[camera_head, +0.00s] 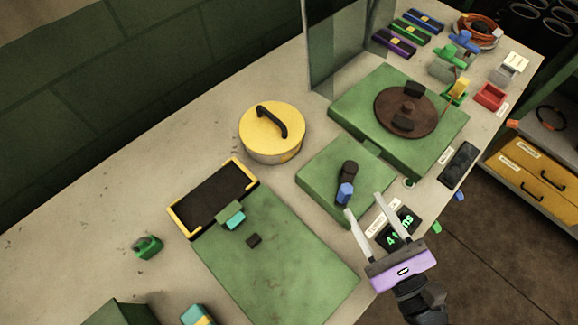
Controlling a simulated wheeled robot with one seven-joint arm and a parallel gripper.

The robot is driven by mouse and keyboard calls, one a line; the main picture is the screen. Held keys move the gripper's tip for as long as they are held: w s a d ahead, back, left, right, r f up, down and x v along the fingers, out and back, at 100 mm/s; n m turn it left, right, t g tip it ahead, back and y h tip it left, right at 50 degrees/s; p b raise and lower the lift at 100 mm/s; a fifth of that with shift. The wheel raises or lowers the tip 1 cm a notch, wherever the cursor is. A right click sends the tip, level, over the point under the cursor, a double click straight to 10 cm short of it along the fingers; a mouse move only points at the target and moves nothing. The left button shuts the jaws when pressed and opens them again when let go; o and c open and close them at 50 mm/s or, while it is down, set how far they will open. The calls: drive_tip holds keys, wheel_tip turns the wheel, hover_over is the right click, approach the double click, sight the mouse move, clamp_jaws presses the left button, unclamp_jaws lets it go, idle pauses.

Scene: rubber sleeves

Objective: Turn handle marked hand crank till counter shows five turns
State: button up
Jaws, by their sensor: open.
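The hand crank (348,172) is a dark arm with a blue handle knob (345,194), mounted on a green block. The blue knob is at the crank's near end. A small black counter (406,217) stands at the block's near right side. Its green digits seem to start with a 4; the rest is partly hidden by my gripper's finger. My gripper (362,204) has its two pale fingers apart, with nothing between them. The left fingertip is close to the blue knob; I cannot tell whether it touches.
A green base with a brown turntable (391,108) stands behind the crank block. A yellow lidded tin (272,133) is to the left. A green mat (282,262) and black tray (212,196) lie nearer. A clear upright panel (337,45) stands at the back.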

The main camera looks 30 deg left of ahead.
sight(348, 180)
drive_tip(key=shift+s+a+f+m+g, duration=0.1)
drive_tip(key=shift+s+a+m+g, duration=0.2)
drive_tip(key=shift+a+m, duration=0.35)
drive_tip(key=shift+a+m+y, duration=0.3)
drive_tip(key=shift+a+m, duration=0.05)
drive_tip(key=shift+m, duration=0.6)
drive_tip(key=p+x, duration=0.1)
drive_tip(key=x, duration=0.6)
drive_tip(key=shift+w+a, duration=0.2)
clamp_jaws()
